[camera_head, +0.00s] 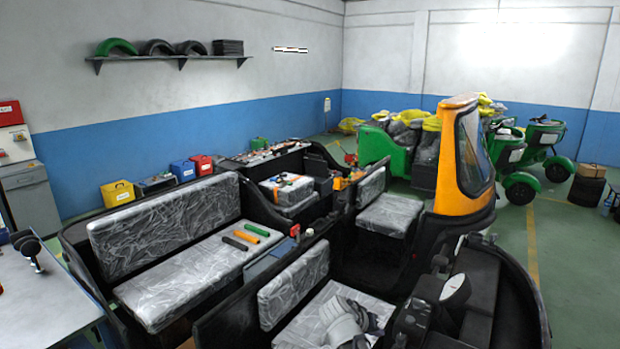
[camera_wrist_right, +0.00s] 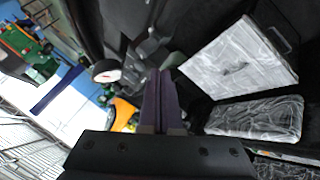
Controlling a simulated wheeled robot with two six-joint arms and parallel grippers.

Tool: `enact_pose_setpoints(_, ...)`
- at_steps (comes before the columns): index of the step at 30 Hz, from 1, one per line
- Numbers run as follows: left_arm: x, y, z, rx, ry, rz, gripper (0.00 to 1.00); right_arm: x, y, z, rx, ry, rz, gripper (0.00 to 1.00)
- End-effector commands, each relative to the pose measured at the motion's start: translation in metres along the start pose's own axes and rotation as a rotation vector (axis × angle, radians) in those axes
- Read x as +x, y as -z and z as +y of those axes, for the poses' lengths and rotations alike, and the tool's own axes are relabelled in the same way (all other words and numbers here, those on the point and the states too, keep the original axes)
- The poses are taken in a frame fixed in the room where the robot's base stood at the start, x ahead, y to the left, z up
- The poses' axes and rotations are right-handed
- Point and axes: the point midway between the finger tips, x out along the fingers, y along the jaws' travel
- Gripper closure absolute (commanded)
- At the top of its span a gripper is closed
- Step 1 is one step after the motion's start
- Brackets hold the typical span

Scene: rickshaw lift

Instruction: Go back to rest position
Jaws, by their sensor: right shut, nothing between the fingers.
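My right gripper (camera_wrist_right: 160,85) shows in the right wrist view with its two dark fingers together and nothing between them. It is over the dark rickshaw interior; a plastic-wrapped seat cushion (camera_wrist_right: 238,58) and a wrapped backrest (camera_wrist_right: 255,118) are to its right. A round white-faced gauge (camera_wrist_right: 107,70) is to its left. In the head view dark parts crowd the lower right, and I cannot clearly pick out the right fingertips there. My left gripper is not in view.
Rickshaw bodies with wrapped seats (camera_head: 185,275) fill the middle. An orange rickshaw front (camera_head: 462,160) stands at right. Green vehicles (camera_head: 540,150) are behind it. A workbench (camera_head: 45,305) is at left. Green floor (camera_head: 580,270) is open at right.

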Motion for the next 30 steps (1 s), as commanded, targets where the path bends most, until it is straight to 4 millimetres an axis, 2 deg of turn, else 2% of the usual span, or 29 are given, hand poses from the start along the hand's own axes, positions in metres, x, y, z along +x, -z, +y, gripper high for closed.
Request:
enact_pose_setpoints(6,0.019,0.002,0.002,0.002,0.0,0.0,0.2,0.005,-0.035,-0.02,-0.04,0.05,-0.055,1.0)
enact_pose_setpoints(10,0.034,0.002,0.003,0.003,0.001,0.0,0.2,0.008,-0.064,-0.036,-0.078,0.097,-0.103,1.0)
enact_pose_setpoints(17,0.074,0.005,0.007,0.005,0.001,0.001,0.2,0.01,-0.142,-0.079,-0.192,0.234,-0.223,1.0)
enact_pose_setpoints(21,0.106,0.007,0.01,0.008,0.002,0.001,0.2,0.006,-0.207,-0.112,-0.298,0.361,-0.315,1.0)
enact_pose_setpoints(24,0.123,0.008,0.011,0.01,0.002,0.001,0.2,0.0,-0.245,-0.129,-0.372,0.449,-0.369,1.0)
enact_pose_setpoints(27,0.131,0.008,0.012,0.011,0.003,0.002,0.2,-0.007,-0.267,-0.139,-0.423,0.51,-0.403,1.0)
enact_pose_setpoints(30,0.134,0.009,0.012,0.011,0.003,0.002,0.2,-0.012,-0.277,-0.144,-0.449,0.542,-0.419,1.0)
